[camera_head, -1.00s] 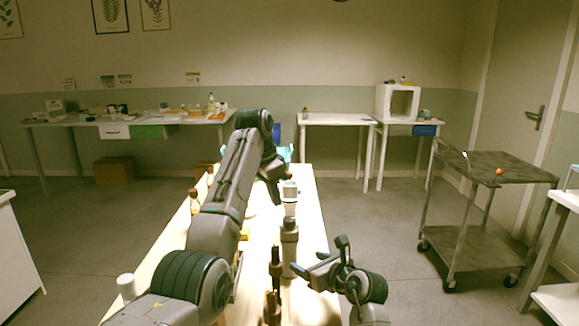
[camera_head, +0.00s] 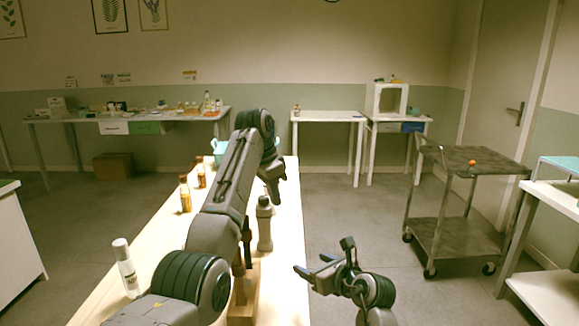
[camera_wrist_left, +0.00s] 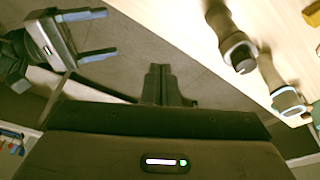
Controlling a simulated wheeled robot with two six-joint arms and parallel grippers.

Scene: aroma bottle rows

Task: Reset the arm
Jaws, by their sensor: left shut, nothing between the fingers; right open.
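My left gripper (camera_head: 274,188) hangs at the end of the raised left arm, in front of the long wooden table, and partly overlaps it in the head view. In the left wrist view its fingers (camera_wrist_left: 160,86) are closed together with nothing between them. My right gripper (camera_head: 324,263) is lower, to the right of the table's edge, with its fingers apart and empty. It also shows in the left wrist view (camera_wrist_left: 97,34) at the upper left, fingers spread.
The wooden table (camera_head: 155,238) bears a grey bottle (camera_head: 264,225), amber bottles (camera_head: 185,195) and a white-capped bottle (camera_head: 126,270). My left arm hides part of the tabletop. A metal cart (camera_head: 470,161) stands at the right.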

